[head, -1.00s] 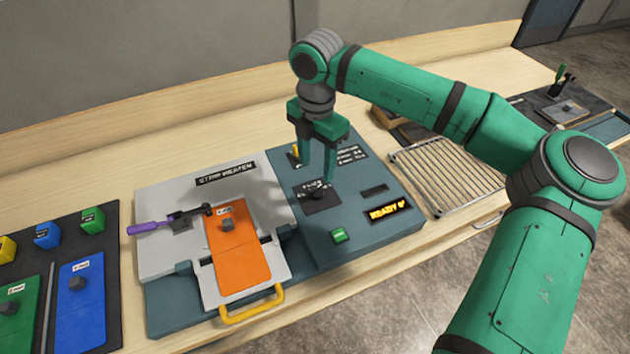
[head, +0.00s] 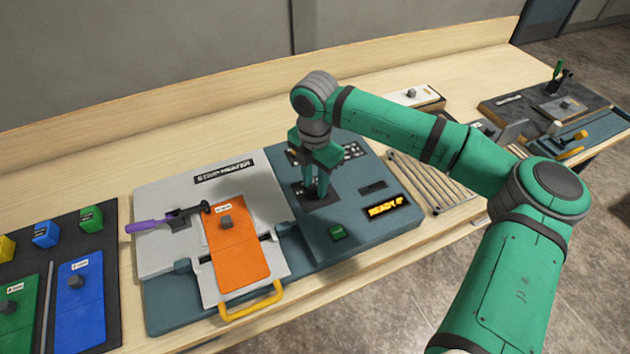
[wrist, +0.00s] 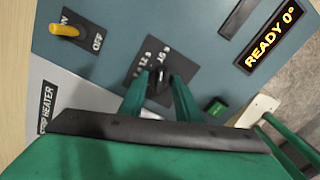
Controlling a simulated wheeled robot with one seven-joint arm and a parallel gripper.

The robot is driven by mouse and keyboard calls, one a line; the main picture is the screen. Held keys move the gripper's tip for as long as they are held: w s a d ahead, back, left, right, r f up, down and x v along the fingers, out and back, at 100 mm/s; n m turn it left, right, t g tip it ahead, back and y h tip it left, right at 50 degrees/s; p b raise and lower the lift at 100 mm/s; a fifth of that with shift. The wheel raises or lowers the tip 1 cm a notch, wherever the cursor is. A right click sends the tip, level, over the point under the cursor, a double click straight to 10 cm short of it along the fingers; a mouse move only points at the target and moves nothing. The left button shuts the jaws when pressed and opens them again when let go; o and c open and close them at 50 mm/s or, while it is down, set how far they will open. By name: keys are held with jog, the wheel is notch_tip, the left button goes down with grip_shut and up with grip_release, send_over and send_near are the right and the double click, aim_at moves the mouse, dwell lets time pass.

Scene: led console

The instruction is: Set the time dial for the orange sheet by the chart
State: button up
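The orange sheet (head: 238,250) lies on the grey strip heater with a small grey block on it. The time dial (wrist: 159,88) is a black knob on a black plate with white second marks, some readable as 12 S and 15 S. My gripper (head: 315,190) is lowered onto this dial plate (head: 333,196). The pointer's exact setting cannot be read.
A yellow ON/OFF switch (wrist: 66,30) is on the panel. The display (head: 383,208) reads READY 0°. A green button (head: 337,232) sits in front. A purple-handled tool (head: 160,224) lies on the heater, a wire rack (head: 430,182) to the right, blue and green sheets left.

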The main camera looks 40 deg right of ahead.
jog(key=c, duration=0.4)
jog(key=n, duration=0.3)
jog(key=shift+n, duration=0.4)
jog(key=n, duration=0.4)
jog(key=shift+n, duration=0.3)
jog(key=n, duration=0.4)
jog(key=shift+n, duration=2.7)
